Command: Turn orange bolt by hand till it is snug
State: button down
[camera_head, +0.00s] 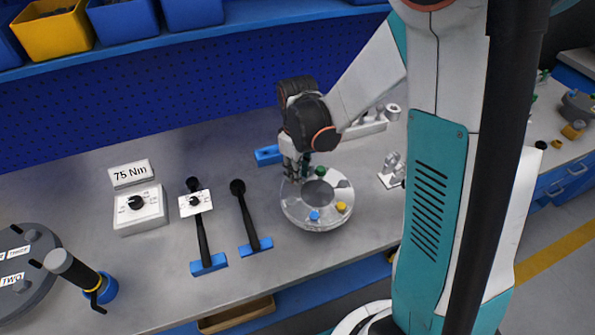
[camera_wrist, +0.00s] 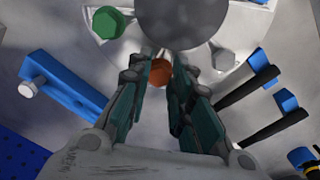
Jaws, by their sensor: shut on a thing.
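The orange bolt (camera_wrist: 160,72) shows between my fingertips in the wrist view, at the edge of the flange's dark round opening. My gripper (camera_wrist: 161,82) is shut on it, with one finger on each side. In the head view my gripper (camera_head: 296,174) reaches down to the far left rim of the round metal flanged shell (camera_head: 318,222), and the orange bolt is hidden there. A green bolt (camera_head: 320,171), a yellow bolt (camera_head: 341,207) and a blue bolt (camera_head: 314,215) sit around the flange.
Two black-handled wrenches (camera_head: 243,215) (camera_head: 200,230) lie left of the shell in blue holders. A dial box (camera_head: 140,209) stands under a "75 Nm" sign (camera_head: 130,173). A blue block (camera_head: 268,155) lies behind the gripper. The bench front before the shell is clear.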

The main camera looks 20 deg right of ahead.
jog(key=m+b, duration=0.1)
jog(key=m, duration=0.5)
jog(key=shift+a+m, duration=0.15)
jog(key=shift+m, duration=0.15)
jog(key=m, duration=0.6)
jog(key=shift+a, duration=0.15)
jog(key=c, duration=1.4)
grip_release()
jog(key=shift+b, duration=0.3)
jog(key=shift+c, duration=0.2)
jog(key=shift+r, duration=0.1)
notch_tip(320, 180, up, 12)
